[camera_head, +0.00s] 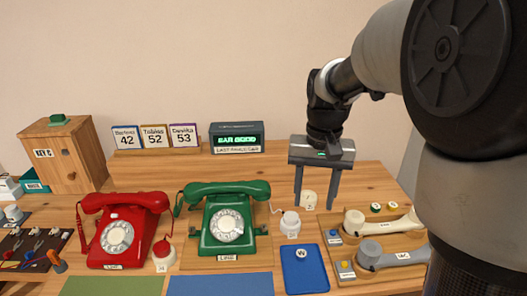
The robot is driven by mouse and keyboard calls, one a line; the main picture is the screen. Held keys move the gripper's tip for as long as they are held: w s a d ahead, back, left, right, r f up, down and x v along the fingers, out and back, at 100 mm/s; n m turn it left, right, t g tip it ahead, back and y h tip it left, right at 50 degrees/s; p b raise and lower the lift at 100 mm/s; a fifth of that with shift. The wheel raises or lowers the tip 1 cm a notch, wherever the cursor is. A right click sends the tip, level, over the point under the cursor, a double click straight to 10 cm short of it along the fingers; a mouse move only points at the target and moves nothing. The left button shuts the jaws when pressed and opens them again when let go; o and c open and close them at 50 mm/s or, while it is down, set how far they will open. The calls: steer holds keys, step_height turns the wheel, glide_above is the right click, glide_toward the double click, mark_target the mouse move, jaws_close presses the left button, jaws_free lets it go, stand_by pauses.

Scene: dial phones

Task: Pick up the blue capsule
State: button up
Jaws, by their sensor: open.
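A blue pad (297,278) with a small grey round piece marked W (303,255) lies left of the tray. My gripper (315,206) is open, fingers pointing down, over the back of the table. A pale round piece (309,198) shows between its fingers; I cannot tell whether they touch it.
A red phone (117,244) and a green phone (203,245) stand at left and centre. A white jar-like piece (290,225) stands beside the green phone. Pale and grey handsets (382,228) lie on the tray. A wooden box (78,165) and display (237,131) stand behind.

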mark_target(301, 253)
steer(key=f+b, duration=0.2)
steer(key=f, duration=0.4)
steer(key=f+b, duration=0.2)
steer(key=f, duration=0.5)
steer(key=w+a+f+b, duration=0.1)
steer(key=f, duration=0.6)
steer(key=shift+b, duration=0.4)
steer(key=shift+c, duration=0.2)
steer(key=c, duration=1.1)
